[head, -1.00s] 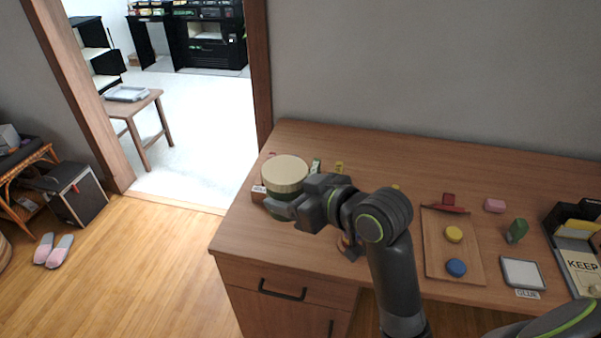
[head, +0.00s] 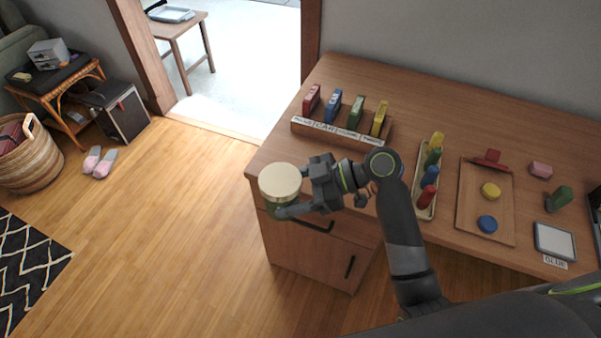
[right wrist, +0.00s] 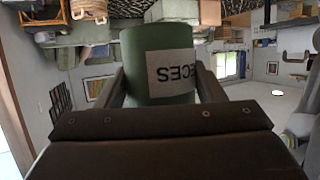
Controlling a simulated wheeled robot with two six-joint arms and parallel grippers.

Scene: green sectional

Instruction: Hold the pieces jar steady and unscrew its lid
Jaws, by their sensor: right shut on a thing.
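The pieces jar (head: 280,207) is green with a broad cream lid (head: 280,181) on top. My right gripper (head: 292,196) is shut on the jar's side and holds it out past the left end of the desk, over the floor. In the right wrist view the green jar (right wrist: 160,92) sits between the two fingers, its label reading upside down with "ECES" visible. The lid is on the jar in the head view; I cannot tell how tight it is. My left gripper is not in view.
The wooden desk (head: 335,80) bears a rack of coloured cards (head: 340,133), a tray of coloured pieces (head: 425,213), a board with yellow and blue discs (head: 486,237) and a labelled pad (head: 555,240). Open floor (head: 180,230) lies left of the desk.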

